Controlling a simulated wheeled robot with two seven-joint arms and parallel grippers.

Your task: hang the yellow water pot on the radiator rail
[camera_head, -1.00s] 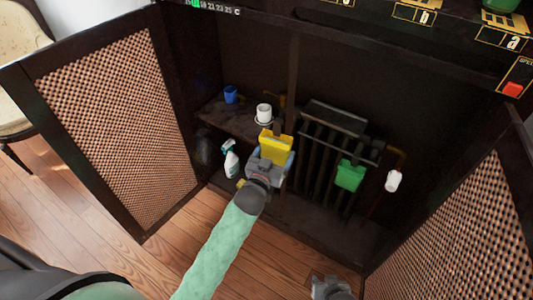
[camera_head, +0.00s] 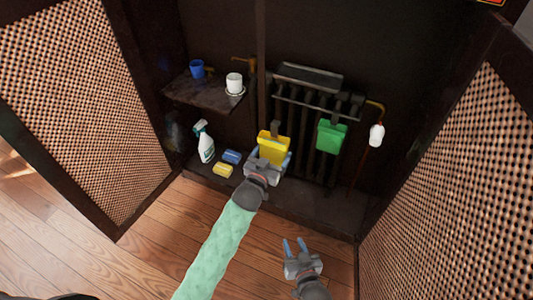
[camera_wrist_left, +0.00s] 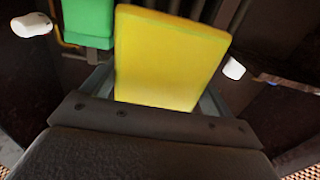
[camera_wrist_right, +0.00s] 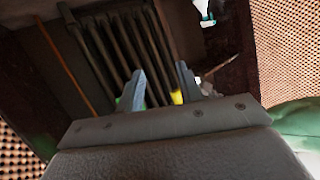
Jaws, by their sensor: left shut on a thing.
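The yellow water pot (camera_head: 273,146) is held in my left gripper (camera_head: 270,165), in front of the left part of the radiator. It fills the middle of the left wrist view (camera_wrist_left: 168,60), with a finger on each side. A dark hook shows above it in the head view. The radiator rail (camera_head: 301,103) runs across the front of the radiator, above the pot. A green pot (camera_head: 331,135) hangs on the rail's right part. My right gripper (camera_head: 294,246) is open and empty, low over the floor in front of the cabinet. Its fingers also show in the right wrist view (camera_wrist_right: 160,86).
A shelf (camera_head: 200,97) at left bears a blue cup (camera_head: 197,69) and a white cup (camera_head: 234,82). A spray bottle (camera_head: 204,142) and sponges (camera_head: 223,170) stand below. A white bottle-like thing (camera_head: 376,135) is right of the green pot. Open mesh doors flank the cabinet.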

